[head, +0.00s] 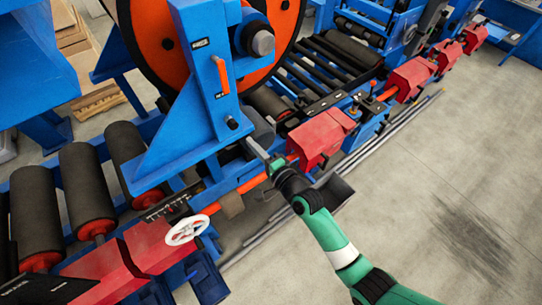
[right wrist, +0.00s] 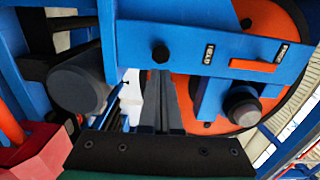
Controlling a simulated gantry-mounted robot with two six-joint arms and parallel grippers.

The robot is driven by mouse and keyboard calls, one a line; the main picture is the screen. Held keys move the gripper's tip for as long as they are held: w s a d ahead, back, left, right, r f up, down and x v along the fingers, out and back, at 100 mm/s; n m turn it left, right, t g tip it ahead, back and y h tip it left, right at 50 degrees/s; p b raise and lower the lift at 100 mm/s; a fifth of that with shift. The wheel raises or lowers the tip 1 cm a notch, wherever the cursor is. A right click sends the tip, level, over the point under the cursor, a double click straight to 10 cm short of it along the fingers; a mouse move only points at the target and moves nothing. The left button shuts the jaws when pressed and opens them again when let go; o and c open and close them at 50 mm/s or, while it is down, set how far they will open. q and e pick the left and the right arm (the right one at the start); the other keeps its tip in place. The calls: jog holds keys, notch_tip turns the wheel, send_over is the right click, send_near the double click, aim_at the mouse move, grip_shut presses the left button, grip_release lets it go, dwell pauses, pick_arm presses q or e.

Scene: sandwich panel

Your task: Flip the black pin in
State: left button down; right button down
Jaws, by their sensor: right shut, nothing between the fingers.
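A small black pin (head: 232,123) sticks out of the blue bracket (head: 190,125), below an orange handle (head: 221,75). In the right wrist view, what looks like the same pin (right wrist: 160,53) is a dark round knob on the blue plate. My right gripper (head: 251,143) is just below and to the right of the pin. Its fingers are shut and empty. In the right wrist view the fingertips (right wrist: 160,74) point at the plate just below the pin. I cannot tell whether they touch it. My left gripper is not in view.
A large orange wheel (head: 160,38) stands behind the bracket. A grey cylinder (right wrist: 78,84) is close on the left in the right wrist view. Red housings (head: 320,135), a white handwheel (head: 187,230) and rollers (head: 35,215) line the machine. The floor at right is clear.

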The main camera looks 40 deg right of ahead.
jog(key=s, duration=0.7)
jog(key=shift+s+r, duration=0.15)
jog(key=shift+r, duration=0.1)
